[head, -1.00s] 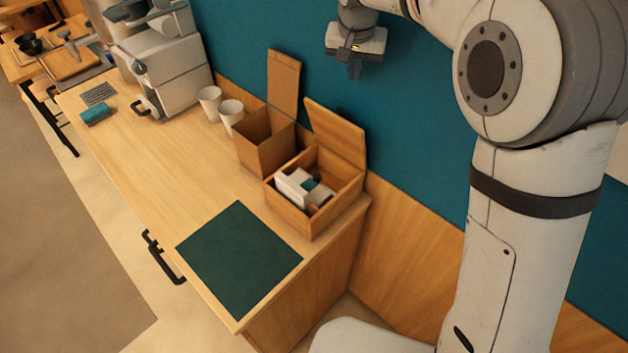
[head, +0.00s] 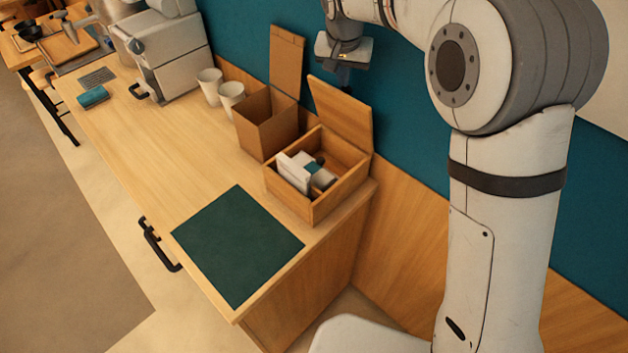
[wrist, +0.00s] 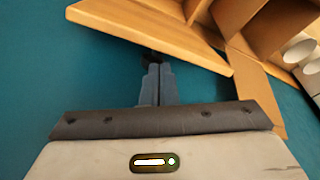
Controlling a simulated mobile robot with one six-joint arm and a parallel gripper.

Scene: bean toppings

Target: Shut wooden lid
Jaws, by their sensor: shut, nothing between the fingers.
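The wooden box (head: 312,209) stands near the counter's right end. Its wooden lid (head: 341,114) is open, leaning up and back toward the teal wall. White packets with a teal patch (head: 294,170) lie inside the box. My gripper (head: 343,84) is by the lid's upper edge, on the wall side, fingers pointing down. In the wrist view my gripper (wrist: 152,60) is shut and empty. Its fingertips are close to the edge of the lid (wrist: 140,22); whether they touch it I cannot tell.
A brown open box (head: 264,130) with a raised flap (head: 286,58) stands just beside the wooden box. Two white cups (head: 231,96) and a coffee machine (head: 172,55) are farther along. A dark green mat (head: 238,245) lies in front, and the counter's middle is clear.

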